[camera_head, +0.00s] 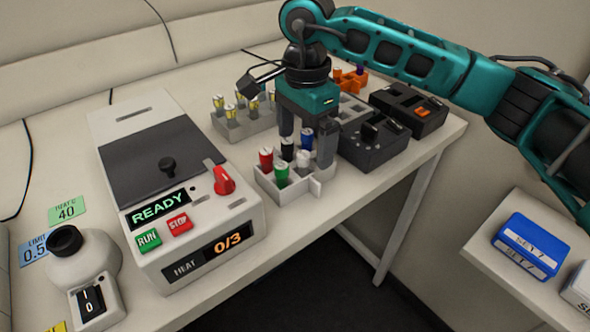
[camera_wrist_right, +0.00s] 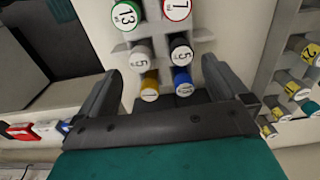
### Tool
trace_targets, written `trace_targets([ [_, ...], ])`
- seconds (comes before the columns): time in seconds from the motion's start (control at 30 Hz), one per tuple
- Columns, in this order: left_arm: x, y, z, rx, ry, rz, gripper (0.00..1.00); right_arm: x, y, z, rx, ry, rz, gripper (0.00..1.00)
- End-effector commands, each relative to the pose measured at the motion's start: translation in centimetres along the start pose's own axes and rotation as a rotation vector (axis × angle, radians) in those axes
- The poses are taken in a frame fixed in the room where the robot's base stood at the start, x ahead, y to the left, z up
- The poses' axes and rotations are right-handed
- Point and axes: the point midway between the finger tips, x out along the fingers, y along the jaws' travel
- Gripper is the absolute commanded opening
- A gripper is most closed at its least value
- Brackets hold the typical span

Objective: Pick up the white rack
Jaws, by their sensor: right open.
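The white rack (camera_head: 298,194) stands near the front edge of the table, right of the heater box. It holds several vials with coloured caps, including red, green, black, white and blue. My right gripper (camera_head: 306,150) points down over the rear part of the rack, its jaws open. In the right wrist view, the rack (camera_wrist_right: 163,48) and its numbered vials lie between the two spread fingers of the gripper (camera_wrist_right: 162,75). I cannot tell whether either finger touches the rack. The rack's rear is partly hidden by the fingers. My left gripper is out of view.
The heater box (camera_head: 205,240) with a READY display stands left of the rack. A grey rack of yellow-marked vials (camera_head: 240,125) is behind it. Dark trays (camera_head: 374,140) sit close on the right. A blue box (camera_head: 527,246) rests on a separate lower-right surface.

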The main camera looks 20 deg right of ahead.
Motion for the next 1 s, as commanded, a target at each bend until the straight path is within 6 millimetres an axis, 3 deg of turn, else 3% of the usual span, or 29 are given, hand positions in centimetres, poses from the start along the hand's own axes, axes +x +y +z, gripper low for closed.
trace_targets([
  [0.17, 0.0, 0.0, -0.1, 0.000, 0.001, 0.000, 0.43, 1.3, -0.1, -0.1, 0.000, -0.001, 0.003, 1.00],
  [0.4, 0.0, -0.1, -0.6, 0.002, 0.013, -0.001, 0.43, 4.8, -0.2, -0.3, 0.000, -0.001, 0.004, 1.00],
  [0.67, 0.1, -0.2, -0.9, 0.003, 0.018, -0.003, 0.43, 5.3, -0.3, -0.3, 0.000, 0.000, 0.000, 1.00],
  [1.0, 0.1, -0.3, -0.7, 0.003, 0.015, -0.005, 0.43, 5.3, -0.3, -0.3, 0.000, 0.000, 0.000, 0.68],
])
